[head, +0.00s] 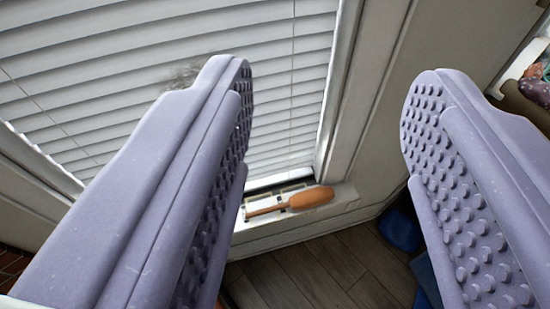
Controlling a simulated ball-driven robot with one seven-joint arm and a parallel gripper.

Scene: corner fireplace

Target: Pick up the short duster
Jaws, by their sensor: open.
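An orange-brown object with a rounded, wider end and a thin handle, which looks like the short duster (311,197), lies on the white window sill (345,203). Its wide end points right and its handle points left. My gripper (325,95) is open and empty, with two lilac, studded fingers wide apart in the foreground. In the picture the duster shows in the gap between the fingers, beyond and below the fingertips. The left finger lies close to the handle's end in the picture. Nothing touches the duster except the sill.
White slatted blinds (285,75) cover the window behind the sill, with a white frame (345,90) at their right. Wooden floor (325,270) lies below. Blue items (401,229) sit low at the right, partly hidden by the right finger. Mixed objects (536,85) are at the upper right.

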